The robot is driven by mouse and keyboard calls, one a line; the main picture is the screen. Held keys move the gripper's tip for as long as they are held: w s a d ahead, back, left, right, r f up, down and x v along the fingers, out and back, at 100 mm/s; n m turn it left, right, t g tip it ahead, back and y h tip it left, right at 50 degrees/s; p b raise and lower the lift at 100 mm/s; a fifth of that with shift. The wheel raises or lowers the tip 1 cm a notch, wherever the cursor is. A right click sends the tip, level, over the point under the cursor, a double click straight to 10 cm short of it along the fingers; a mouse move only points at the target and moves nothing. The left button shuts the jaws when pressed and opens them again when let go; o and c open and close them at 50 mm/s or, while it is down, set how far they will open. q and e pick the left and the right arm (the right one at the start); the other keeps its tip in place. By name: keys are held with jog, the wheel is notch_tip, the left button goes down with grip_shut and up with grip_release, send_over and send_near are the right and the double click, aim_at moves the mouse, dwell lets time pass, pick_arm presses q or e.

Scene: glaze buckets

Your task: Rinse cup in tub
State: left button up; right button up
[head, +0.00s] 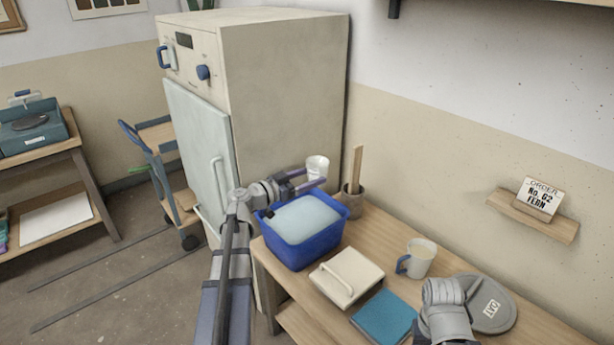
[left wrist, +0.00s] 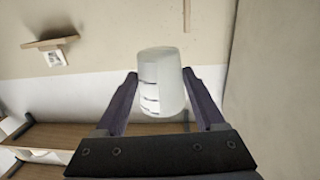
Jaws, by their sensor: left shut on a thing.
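My left gripper (head: 308,180) is shut on a white cup (head: 317,167) above the far side of the blue tub. In the left wrist view, the pale cup (left wrist: 162,82) sits between the two dark fingers of my left gripper (left wrist: 160,92), with a few short dark lines on its side. The blue tub (head: 318,254) stands at the table's left end, with a pale, light-blue surface inside. The cup is above the tub's rim, out of the liquid. My right gripper's fingers do not show; only grey parts of my right arm are at the bottom right.
Behind the tub, a brown pot (head: 352,203) holds a wooden stick. A cream lidded box (head: 352,282), a teal book (head: 384,315), a blue-handled mug (head: 421,258) and a grey disc (head: 492,318) are on the table (head: 390,237). A tall kiln-like cabinet (head: 270,110) stands close behind.

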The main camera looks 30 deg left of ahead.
pick_arm(q)
jog(key=shift+a+f, duration=0.1)
jog(key=shift+f, duration=0.05)
pick_arm(e)
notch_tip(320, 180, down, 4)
jog(key=b, duration=0.4)
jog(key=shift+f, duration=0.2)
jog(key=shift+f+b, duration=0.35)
jog(key=shift+b, duration=0.25)
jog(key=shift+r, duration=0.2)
jog(key=shift+p, duration=0.3)
pick_arm(q)
notch_tip(320, 180, down, 3)
jog(key=n+h, duration=0.1)
jog(key=n, duration=1.9)
jog(key=shift+n, duration=0.4)
